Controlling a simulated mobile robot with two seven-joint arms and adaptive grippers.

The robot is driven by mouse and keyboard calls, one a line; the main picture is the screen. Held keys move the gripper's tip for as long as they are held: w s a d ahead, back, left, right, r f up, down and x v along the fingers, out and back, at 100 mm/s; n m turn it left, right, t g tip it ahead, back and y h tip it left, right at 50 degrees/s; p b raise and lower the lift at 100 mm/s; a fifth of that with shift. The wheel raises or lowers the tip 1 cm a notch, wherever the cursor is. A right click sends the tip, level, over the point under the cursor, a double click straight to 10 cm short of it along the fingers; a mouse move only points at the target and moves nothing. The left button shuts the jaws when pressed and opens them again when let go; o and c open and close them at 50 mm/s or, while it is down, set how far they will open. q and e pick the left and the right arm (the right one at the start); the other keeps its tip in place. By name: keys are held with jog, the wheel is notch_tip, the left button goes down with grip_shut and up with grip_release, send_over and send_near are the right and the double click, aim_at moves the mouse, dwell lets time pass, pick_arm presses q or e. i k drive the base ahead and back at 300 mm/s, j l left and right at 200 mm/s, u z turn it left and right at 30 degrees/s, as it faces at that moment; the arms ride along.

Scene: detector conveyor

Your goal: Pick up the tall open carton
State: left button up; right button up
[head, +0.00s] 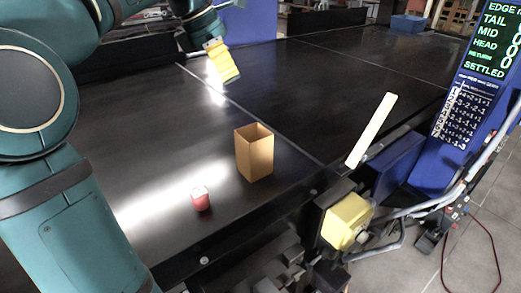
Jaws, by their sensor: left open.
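The tall open carton (255,156) is a brown box standing upright on the dark conveyor belt, near its front edge. Its open top faces up, and its inside bottom is hidden. My left gripper (223,63), with yellow finger pads, is open and hangs over the belt farther back and a little left of the carton. It is well apart from the carton and holds nothing that I can see. My right gripper is not in view.
A small red object (200,199) stands on the belt left of the carton. A pale bar (371,130) and a yellow block (347,220) are at the right front edge. A sign with a display (489,45) stands right. The belt behind the carton is clear.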

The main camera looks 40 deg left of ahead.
aim_at(254, 143)
jog(key=k+l, duration=0.35)
jog(key=l, duration=0.15)
jog(key=k+l, duration=0.35)
jog(key=l, duration=0.2)
jog(key=k+l, duration=0.4)
jog(key=l, duration=0.1)
